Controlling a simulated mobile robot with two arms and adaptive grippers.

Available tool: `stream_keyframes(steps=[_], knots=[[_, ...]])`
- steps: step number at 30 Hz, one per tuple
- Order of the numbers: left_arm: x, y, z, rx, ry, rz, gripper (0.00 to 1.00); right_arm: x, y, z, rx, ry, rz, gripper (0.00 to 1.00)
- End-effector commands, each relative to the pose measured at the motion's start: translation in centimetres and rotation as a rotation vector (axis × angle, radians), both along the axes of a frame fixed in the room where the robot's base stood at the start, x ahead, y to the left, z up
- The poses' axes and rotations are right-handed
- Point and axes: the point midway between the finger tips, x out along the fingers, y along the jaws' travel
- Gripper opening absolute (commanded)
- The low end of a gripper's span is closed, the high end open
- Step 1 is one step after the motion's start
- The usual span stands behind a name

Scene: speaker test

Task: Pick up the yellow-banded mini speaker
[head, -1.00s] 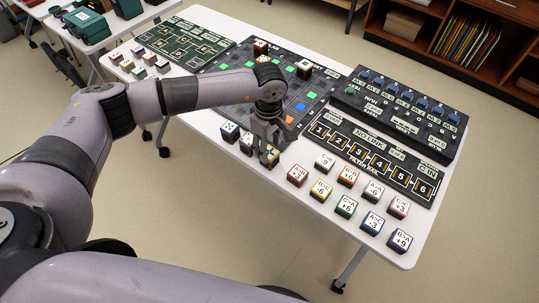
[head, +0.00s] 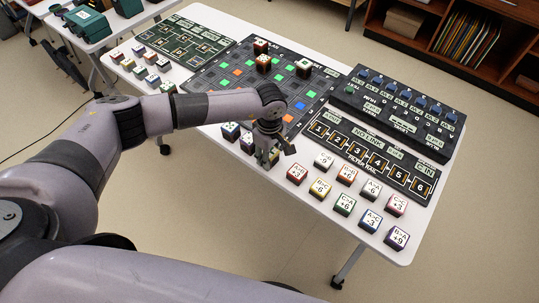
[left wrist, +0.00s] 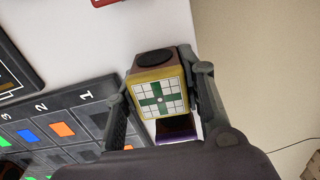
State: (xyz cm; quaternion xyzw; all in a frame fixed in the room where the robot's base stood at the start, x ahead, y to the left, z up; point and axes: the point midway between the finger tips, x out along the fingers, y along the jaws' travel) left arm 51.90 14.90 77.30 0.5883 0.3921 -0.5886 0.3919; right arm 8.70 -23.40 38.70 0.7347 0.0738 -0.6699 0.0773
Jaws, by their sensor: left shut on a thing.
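The yellow-banded mini speaker (left wrist: 158,98) shows in the left wrist view, with a white face bearing a green cross on a grid and a dark round top. My left gripper (left wrist: 160,112) is shut on it, one finger on each side. In the head view my left gripper (head: 267,155) is at the table's front edge, and its fingers mostly hide the speaker. I cannot tell whether the speaker is clear of the table. My right gripper is not in view.
A purple-banded speaker (left wrist: 177,128) is close by the held one. The grid board (head: 225,92) and filter rail (head: 375,152) lie behind.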

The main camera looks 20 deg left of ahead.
Motion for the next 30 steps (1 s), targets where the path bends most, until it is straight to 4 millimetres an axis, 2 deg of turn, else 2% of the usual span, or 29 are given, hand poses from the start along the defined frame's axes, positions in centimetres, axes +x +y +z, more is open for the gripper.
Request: stream_keyframes(steps=[8, 19, 25, 30], knots=[[0.0, 0.0, 0.0, 0.0, -0.001, 0.0, 0.06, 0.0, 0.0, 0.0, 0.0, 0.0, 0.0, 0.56], [0.1, 0.0, 0.7, -0.001, -0.002, 0.0, 0.06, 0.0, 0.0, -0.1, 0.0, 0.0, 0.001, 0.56], [0.2, 0.0, 3.4, -0.001, -0.006, -0.001, 0.06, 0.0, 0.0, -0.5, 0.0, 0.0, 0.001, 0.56], [0.2, 0.0, 7.7, -0.002, -0.008, -0.001, 0.06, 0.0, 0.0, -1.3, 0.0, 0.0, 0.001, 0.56]])
